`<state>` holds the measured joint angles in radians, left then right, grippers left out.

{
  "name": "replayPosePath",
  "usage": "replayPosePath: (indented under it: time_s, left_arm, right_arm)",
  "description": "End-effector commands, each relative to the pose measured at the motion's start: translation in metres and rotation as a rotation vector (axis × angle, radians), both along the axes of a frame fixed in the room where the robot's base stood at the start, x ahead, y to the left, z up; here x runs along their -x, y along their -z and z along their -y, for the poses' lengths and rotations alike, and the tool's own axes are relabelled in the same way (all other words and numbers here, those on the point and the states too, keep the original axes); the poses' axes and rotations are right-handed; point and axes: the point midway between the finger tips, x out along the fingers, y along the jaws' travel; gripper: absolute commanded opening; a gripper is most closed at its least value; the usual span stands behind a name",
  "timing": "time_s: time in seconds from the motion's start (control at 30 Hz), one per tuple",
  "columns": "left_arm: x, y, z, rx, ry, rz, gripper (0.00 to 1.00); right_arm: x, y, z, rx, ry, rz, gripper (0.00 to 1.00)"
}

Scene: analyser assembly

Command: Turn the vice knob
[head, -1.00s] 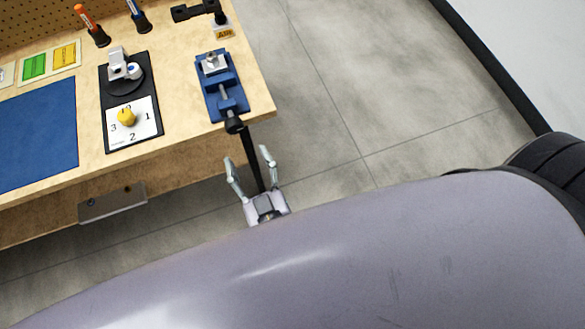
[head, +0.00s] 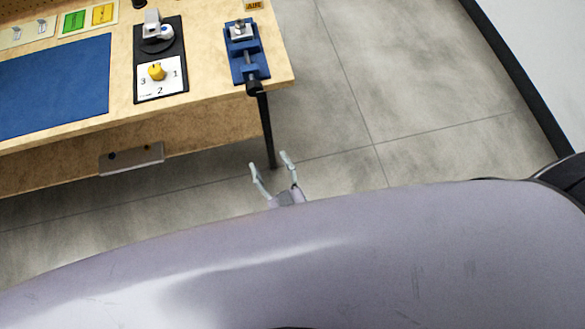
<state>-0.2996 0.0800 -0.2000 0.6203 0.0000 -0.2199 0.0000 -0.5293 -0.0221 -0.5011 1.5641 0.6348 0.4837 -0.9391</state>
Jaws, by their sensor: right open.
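The blue vice (head: 245,55) stands on the right end of the wooden workbench, with a light metal part in its jaws. Its dark knob (head: 254,88) sticks out at the bench's front edge. My right gripper (head: 270,164) is open and empty, in front of the bench and below the knob in the picture, well apart from it. Its base is partly hidden by my own body. My left gripper is not in view.
The workbench (head: 210,125) has a leg at its front right corner. A black panel with a yellow dial (head: 157,72) lies left of the vice, and a blue mat (head: 60,85) lies further left. The floor (head: 420,110) right of the bench is clear.

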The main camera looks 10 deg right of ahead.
Motion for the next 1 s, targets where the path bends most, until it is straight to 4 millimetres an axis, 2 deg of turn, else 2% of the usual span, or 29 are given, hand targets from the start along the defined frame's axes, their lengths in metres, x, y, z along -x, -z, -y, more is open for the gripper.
replayPosePath:
  time_s: [0.5, 0.8, 1.0]
  left_arm:
    - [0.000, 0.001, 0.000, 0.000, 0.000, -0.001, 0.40]
    - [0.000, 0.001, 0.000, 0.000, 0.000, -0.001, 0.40]
    - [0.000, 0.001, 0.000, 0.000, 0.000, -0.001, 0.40]
  right_arm:
    - [0.026, 0.101, 0.009, 0.043, -0.112, -0.224, 0.54]
    - [0.047, 0.153, 0.024, 0.062, -0.147, -0.361, 0.54]
    - [0.059, 0.178, 0.033, 0.070, -0.156, -0.433, 0.54]
